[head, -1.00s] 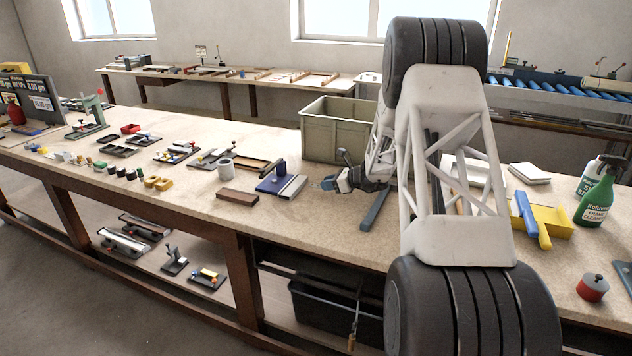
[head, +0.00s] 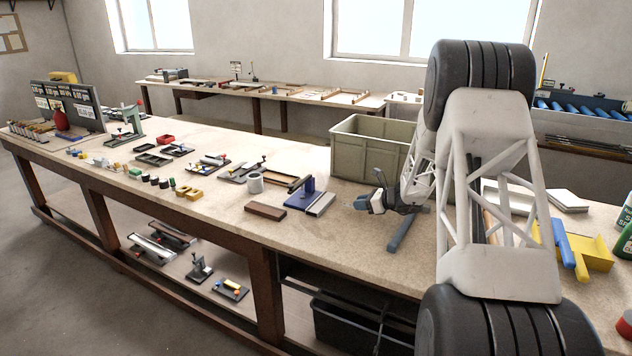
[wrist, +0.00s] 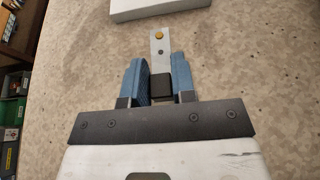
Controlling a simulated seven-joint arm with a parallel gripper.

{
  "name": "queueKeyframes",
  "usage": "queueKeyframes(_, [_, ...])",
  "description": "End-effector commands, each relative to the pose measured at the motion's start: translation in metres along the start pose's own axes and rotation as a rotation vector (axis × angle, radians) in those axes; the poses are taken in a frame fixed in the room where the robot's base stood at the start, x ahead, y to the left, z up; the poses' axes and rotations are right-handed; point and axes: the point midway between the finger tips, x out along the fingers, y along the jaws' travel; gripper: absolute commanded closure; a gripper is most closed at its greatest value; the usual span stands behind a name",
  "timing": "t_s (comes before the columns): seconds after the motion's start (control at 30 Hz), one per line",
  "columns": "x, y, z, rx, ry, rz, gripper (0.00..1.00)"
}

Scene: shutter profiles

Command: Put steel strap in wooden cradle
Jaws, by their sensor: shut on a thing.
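My gripper (wrist: 157,62) has its blue fingers shut on the steel strap (wrist: 161,42), a narrow flat grey strip with a brass-coloured round spot near its far end. The strap sticks out beyond the fingertips; its near part is hidden between them. In the head view my gripper (head: 362,203) is low over the bench, right of a blue fixture with a pale bar; the strap is too small to make out there. A dark brown wooden block (head: 265,211) lies left of that fixture; I cannot tell whether it is the wooden cradle.
The blue fixture (head: 303,197) stands close left of my gripper. A pale block (wrist: 155,8) lies beyond the strap. A large olive crate (head: 362,155) stands behind. The bench's front strip is clear.

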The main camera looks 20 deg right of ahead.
Motion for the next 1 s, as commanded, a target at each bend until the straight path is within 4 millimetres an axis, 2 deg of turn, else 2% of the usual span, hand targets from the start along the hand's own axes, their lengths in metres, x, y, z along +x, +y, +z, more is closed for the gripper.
queueKeyframes(0.43, [0.007, 0.003, 0.012, 0.006, 0.000, -0.021, 1.00])
queueKeyframes(1.0, [0.039, 0.021, 0.067, 0.053, -0.001, -0.133, 1.00])
